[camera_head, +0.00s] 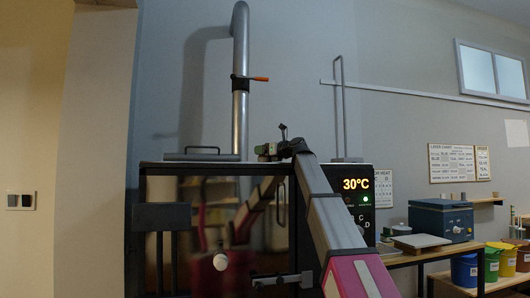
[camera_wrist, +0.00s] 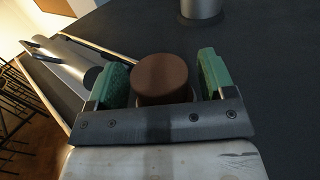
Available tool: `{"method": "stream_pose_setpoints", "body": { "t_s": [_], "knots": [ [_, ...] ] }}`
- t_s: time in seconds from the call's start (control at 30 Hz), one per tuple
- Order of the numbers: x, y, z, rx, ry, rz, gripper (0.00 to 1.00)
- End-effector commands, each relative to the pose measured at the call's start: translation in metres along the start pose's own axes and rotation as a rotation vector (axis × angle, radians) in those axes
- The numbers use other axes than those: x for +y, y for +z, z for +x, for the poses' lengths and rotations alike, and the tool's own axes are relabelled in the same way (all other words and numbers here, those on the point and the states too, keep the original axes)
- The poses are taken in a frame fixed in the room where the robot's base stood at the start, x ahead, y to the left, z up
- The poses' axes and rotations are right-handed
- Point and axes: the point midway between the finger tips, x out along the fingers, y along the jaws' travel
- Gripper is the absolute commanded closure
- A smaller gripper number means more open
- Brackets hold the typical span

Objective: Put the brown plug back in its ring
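The brown plug (camera_wrist: 162,76) is a round, flat-topped piece between my gripper's two green finger pads in the wrist view. My gripper (camera_wrist: 164,80) is open around it, with a narrow gap at the right pad and a gap near the foot of the left pad. A bit of grey edge shows at the plug's foot, but I cannot tell whether it is the ring. In the head view my gripper (camera_head: 274,150) is low over the kiln top (camera_head: 240,167). The plug cannot be made out there.
A grey lid plate (camera_head: 202,156) lies on the kiln top at left, near an upright metal pipe (camera_head: 240,90). The pipe's foot may be the grey cylinder (camera_wrist: 201,8) in the wrist view. The kiln display (camera_head: 356,184) reads 30°C. A bench with a blue box (camera_head: 440,219) stands at right.

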Motion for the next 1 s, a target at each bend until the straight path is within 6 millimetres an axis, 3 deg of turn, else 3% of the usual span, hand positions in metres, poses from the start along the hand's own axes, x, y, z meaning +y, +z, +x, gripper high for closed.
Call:
{"method": "stream_pose_setpoints", "body": {
  "t_s": [0.3, 0.8, 1.0],
  "knots": [
    [-0.001, 0.008, 0.0, 0.0, 0.0, -0.001, 0.24],
    [0.001, 0.005, -0.094, 0.0, -0.001, 0.0, 0.24],
    [0.001, 0.005, -0.115, 0.0, 0.0, -0.001, 0.24]
  ]
}}
